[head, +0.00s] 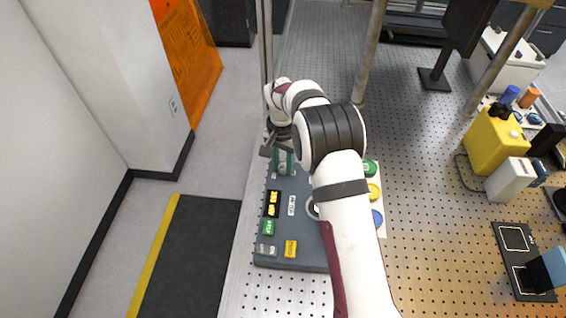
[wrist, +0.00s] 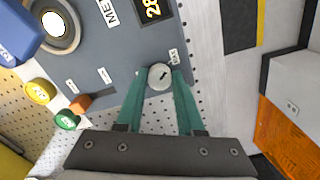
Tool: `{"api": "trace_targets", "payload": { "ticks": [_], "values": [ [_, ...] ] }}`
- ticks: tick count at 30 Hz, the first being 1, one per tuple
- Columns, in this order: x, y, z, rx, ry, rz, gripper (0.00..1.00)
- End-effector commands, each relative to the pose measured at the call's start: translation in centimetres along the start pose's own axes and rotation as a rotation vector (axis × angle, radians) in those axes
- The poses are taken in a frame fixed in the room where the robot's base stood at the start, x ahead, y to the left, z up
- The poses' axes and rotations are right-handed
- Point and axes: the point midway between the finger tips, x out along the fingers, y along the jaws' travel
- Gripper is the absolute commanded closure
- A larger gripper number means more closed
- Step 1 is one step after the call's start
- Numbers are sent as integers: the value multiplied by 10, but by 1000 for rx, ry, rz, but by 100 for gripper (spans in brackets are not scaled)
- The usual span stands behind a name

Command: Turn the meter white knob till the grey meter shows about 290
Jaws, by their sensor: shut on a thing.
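The white knob (wrist: 160,76) sits on the grey control box (wrist: 205,35), near its edge, with a dark mark on its face. My gripper (wrist: 161,80) is shut on it, one teal finger on each side. In the head view my gripper (head: 284,164) reaches down to the far end of the box (head: 300,257), and the knob (head: 283,170) is partly hidden between the fingers. The meter display (wrist: 152,8) has yellow digits on black; "28" shows in the wrist view and the rest is cut off. In the head view the display (head: 272,203) is too small to read surely.
A green button (head: 268,228) and an orange button (head: 290,248) are on the box. Green, yellow (head: 374,191) and blue buttons stand to its right, partly behind my arm. A yellow container (head: 492,140) stands farther right on the perforated table. Metal posts (head: 370,50) rise behind.

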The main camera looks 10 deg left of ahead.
Motion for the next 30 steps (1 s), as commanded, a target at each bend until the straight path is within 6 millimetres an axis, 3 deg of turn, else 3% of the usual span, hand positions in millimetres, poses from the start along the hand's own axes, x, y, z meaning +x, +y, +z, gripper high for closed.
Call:
{"api": "trace_targets", "payload": {
  "ticks": [12,13,17,26,30],
  "values": [
    [0,0,0,6,-1,0,100],
    [0,0,0,6,-1,0,60],
    [0,0,0,6,-1,0,36],
    [-1,0,0,5,0,0,33],
    [-16,0,-1,4,3,-2,33]
  ]
}}
